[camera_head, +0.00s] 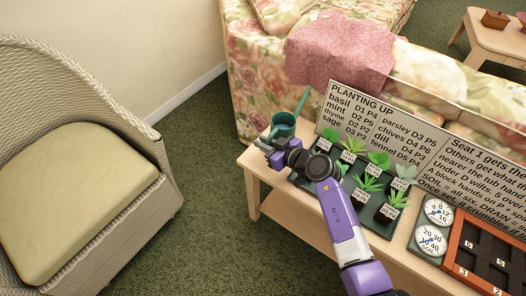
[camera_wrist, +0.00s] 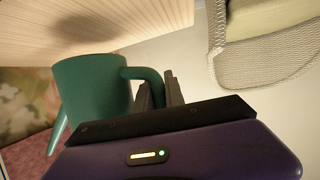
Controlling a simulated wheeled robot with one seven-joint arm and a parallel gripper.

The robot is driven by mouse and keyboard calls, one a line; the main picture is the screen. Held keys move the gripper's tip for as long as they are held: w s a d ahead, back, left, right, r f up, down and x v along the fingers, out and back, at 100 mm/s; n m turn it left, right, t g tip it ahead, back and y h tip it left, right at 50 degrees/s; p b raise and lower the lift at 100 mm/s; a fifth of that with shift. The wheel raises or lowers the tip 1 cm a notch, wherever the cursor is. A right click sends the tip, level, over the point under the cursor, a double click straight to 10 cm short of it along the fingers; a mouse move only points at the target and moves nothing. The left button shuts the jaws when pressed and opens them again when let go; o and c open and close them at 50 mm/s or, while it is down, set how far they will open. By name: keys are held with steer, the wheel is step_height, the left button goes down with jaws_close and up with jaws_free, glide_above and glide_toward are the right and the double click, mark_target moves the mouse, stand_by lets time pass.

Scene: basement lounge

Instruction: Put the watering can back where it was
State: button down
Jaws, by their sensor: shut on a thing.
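The teal watering can (camera_head: 283,124) is at the left end of the wooden table (camera_head: 253,162) in the head view, its spout pointing up and to the right. In the wrist view the can (camera_wrist: 88,95) is on the left, with its handle reaching to the fingers. My gripper (camera_head: 268,146) is at the near side of the can. In the wrist view my gripper (camera_wrist: 160,88) is shut on the can's handle. The can's base is partly hidden by my gripper in the head view, so I cannot tell whether it touches the tabletop.
A tray of labelled seedlings (camera_head: 382,238) lies right of the can, under my arm. A text board (camera_head: 405,140) stands behind it. Two dials (camera_head: 432,240) and an orange-framed box (camera_head: 462,232) are further right. A wicker chair (camera_head: 95,110) stands left, a floral sofa (camera_head: 255,80) behind.

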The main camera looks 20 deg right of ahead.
step_height(320, 180, down, 4)
steer(key=shift+r+b, duration=0.2)
steer(key=shift+b, duration=0.75)
steer(key=shift+r, duration=0.1)
steer(key=c, duration=1.4)
jaws_free()
steer(key=shift+f, duration=0.2)
steer(key=shift+r, duration=0.1)
steer(key=shift+s+d+r+p, duration=0.15)
steer(key=shift+s+r+p, duration=0.1)
steer(key=shift+p, duration=0.1)
steer(key=p+v, duration=0.4)
steer(key=v, duration=0.7)
steer(key=shift+s, duration=0.15)
